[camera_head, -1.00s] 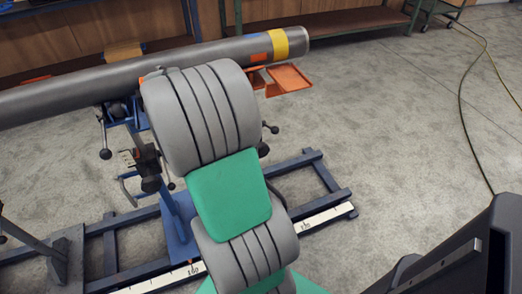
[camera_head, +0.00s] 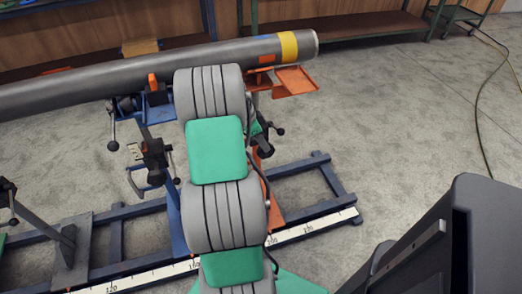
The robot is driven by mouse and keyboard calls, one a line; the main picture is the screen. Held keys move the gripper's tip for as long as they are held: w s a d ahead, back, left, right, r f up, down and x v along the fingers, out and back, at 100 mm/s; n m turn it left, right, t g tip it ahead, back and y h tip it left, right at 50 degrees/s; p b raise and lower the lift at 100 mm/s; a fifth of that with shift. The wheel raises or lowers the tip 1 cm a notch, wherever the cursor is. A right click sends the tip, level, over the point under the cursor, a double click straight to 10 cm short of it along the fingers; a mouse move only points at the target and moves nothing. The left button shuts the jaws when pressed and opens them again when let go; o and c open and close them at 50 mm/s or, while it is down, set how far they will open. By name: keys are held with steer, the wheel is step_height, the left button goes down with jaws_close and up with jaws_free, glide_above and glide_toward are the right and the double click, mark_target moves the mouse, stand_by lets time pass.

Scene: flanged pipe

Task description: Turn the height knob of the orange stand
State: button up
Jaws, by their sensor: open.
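The orange stand stands behind my arm, with its orange top plate (camera_head: 293,80) under the right end of the grey pipe (camera_head: 190,65). Its lower orange part (camera_head: 276,205) shows just right of my arm, near the rail. A dark handle with a round end (camera_head: 279,131) sticks out to the right of the stand's post. I cannot tell whether this is the height knob. My grey and green arm covers much of the post. My gripper is not in view; the arm's far end is hidden behind its own links, close to the stand.
A blue stand (camera_head: 176,215) with dark clamps and handles is just left of my arm. Blue floor rails with a white scale (camera_head: 315,228) run below. A wooden-topped bench (camera_head: 340,25) is at the back. A cable (camera_head: 478,110) lies on the clear floor at right.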

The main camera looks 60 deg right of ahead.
steer(key=x, duration=0.7)
steer(key=shift+w+a+b, duration=0.1)
steer(key=shift+b, duration=0.25)
jaws_close()
